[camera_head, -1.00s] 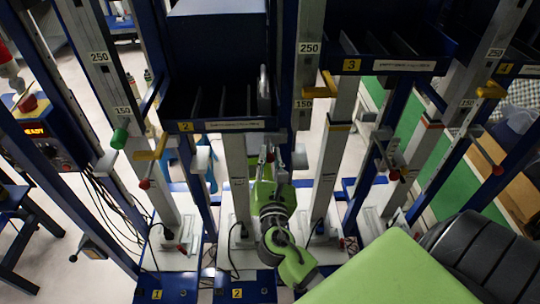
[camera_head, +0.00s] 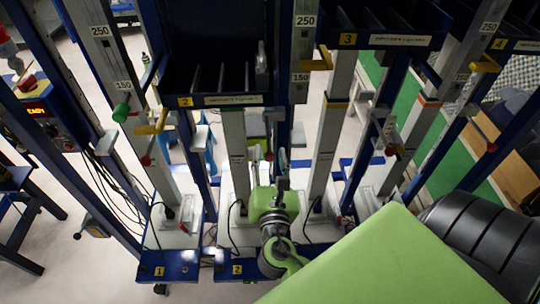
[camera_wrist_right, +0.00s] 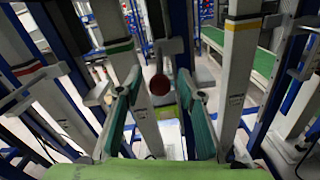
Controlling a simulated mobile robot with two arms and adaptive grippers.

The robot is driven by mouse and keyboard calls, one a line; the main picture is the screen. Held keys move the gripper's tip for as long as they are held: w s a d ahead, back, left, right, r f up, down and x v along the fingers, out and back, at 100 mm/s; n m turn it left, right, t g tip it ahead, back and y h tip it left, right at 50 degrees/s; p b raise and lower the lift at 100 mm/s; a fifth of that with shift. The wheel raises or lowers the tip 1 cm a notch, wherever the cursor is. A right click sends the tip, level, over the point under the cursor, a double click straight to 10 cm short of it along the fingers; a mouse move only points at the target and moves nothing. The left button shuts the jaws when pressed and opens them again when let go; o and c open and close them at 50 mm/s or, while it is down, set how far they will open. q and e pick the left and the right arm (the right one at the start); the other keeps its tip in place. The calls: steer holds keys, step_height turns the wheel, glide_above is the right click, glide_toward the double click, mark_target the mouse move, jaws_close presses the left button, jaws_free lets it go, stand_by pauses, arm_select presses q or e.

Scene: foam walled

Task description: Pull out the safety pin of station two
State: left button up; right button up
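The station two carriage carries a yellow "2" label (camera_head: 185,101) on its dark blue bin. A small red ball knob (camera_head: 269,156), apparently the station's safety pin, shows below the bin, beside the grey post (camera_head: 235,150). In the right wrist view the red ball (camera_wrist_right: 159,85) appears between and slightly beyond my finger pads. My right gripper (camera_head: 282,165) is close beside the knob in the head view. Its two teal-padded fingers (camera_wrist_right: 160,105) are spread apart, with nothing held. Whether they touch the knob cannot be told. My left gripper is not in view.
Grey posts and blue frames stand close on both sides. Station three (camera_head: 348,39) is to the right, with a yellow handle (camera_head: 318,60). The control box (camera_head: 45,120) stands further left.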

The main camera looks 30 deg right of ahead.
steer(key=shift+s, duration=0.1)
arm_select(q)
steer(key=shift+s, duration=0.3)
arm_select(e)
steer(key=v, duration=1.2)
steer(key=s+a+f+m+g+y+b, duration=0.1)
steer(key=s+f+m+g+y, duration=0.15)
steer(key=f, duration=1.05)
steer(key=s+a+f+m+g+y, duration=0.1)
steer(key=a+f+m+g+y, duration=0.15)
steer(key=f, duration=1.05)
steer(key=s+a+f+m+g+y+b, duration=0.1)
steer(key=s+f+g, duration=0.15)
steer(key=f, duration=1.05)
arm_select(q)
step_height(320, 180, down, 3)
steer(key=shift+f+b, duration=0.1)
steer(key=shift+b, duration=0.4)
arm_select(e)
steer(key=s+d+f+m+g+y, duration=0.1)
steer(key=s+d+f+m+g, duration=0.1)
steer(key=s+f+m, duration=0.7)
steer(key=s+d+f+m+g+y, duration=0.2)
steer(key=s+f+m+g, duration=0.3)
steer(key=s+f+m, duration=0.4)
steer(key=s+d+f, duration=0.1)
steer(key=s+f, duration=0.3)
